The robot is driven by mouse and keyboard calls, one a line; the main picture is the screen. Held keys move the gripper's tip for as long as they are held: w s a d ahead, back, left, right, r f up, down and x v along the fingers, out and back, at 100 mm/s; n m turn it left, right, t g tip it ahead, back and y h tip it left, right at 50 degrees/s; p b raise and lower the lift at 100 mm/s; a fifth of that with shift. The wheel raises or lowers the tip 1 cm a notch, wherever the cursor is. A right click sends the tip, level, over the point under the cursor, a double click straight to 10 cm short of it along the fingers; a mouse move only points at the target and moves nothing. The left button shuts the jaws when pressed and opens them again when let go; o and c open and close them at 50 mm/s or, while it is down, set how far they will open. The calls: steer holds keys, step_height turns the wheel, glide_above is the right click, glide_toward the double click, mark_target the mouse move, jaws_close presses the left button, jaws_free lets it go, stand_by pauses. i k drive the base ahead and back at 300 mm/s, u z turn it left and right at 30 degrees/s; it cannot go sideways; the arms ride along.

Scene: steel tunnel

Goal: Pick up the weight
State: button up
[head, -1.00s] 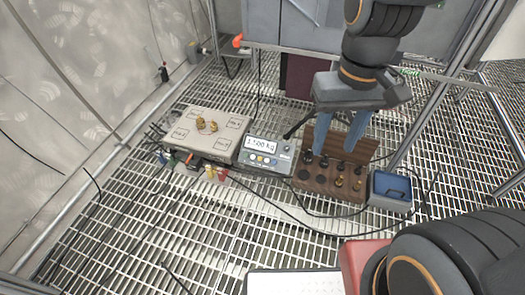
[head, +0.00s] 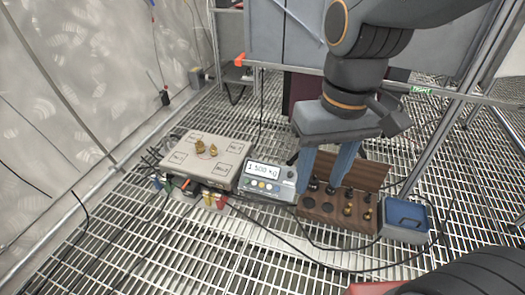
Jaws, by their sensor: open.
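Several small weights, some dark and some brass, stand in a brown wooden block (head: 336,218) with a raised back board. A brass weight (head: 348,210) stands in its front row toward the right, and another brass weight (head: 367,214) is to its right. Two brass weights (head: 206,149) stand on the grey scale platform (head: 181,161) at the left. My gripper (head: 324,180) is open and points down over the wooden block, its two blue fingers apart. The fingers hide part of the rear row, and I cannot tell whether they touch any weight.
A scale display (head: 267,181) reading about 1.500 kg stands between platform and block. A blue-lined box (head: 404,219) sits right of the block. Black cables run over the grated floor (head: 240,260). A metal post (head: 440,140) rises at the right.

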mark_target(213, 152)
steer(key=u, duration=0.65)
steer(key=i, duration=0.65)
steer(key=u, duration=0.7)
steer(key=i, duration=1.2)
steer(key=z, duration=0.45)
